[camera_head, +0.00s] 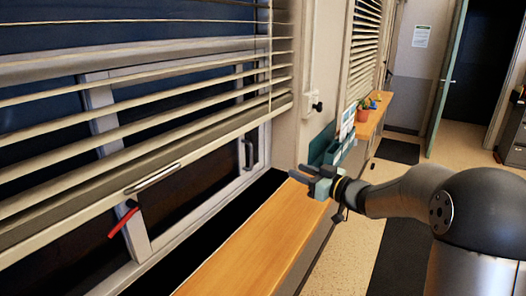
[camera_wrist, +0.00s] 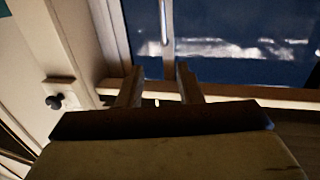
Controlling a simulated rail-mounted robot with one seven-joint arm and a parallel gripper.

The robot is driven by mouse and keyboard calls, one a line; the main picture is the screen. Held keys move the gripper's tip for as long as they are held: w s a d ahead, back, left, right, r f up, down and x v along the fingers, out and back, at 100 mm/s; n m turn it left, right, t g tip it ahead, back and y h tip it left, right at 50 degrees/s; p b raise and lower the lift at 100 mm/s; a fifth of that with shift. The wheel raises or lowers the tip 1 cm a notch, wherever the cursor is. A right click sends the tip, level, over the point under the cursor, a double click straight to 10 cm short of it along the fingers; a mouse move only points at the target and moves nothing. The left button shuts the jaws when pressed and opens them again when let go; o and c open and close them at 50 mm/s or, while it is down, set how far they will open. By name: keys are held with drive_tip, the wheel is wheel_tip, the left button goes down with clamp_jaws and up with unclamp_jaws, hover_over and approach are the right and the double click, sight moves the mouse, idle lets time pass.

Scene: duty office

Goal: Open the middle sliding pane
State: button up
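A window with several dark panes fills the left of the head view. The pane (camera_head: 190,197) between two pale uprights looks like the middle one. It appears shut, though blind slats hide much of it. A dark pull handle (camera_head: 249,154) is on the right upright, and a red lever (camera_head: 122,223) on the left upright. My gripper (camera_head: 312,177) is to the right of the window, above the sill's right edge and apart from both handles. In the wrist view my gripper (camera_wrist: 158,85) has its fingers apart with nothing between them; dark glass (camera_wrist: 225,45) is beyond.
The slatted blind (camera_head: 150,124) hangs low before the window, with a silver handle (camera_head: 153,177) on its bottom rail. The wooden sill (camera_head: 250,245) is bare. Teal holders (camera_head: 325,150) and a potted plant (camera_head: 364,109) stand farther back. A black wall knob (camera_wrist: 56,101) is left of my gripper.

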drive_tip(key=p+x, duration=0.3)
drive_tip(key=x, duration=1.4)
drive_tip(key=shift+s+a+r+y+p, duration=0.15)
drive_tip(key=shift+a+r+y+p, duration=0.15)
drive_tip(key=shift+a, duration=0.15)
drive_tip(key=shift+c, duration=0.3)
clamp_jaws()
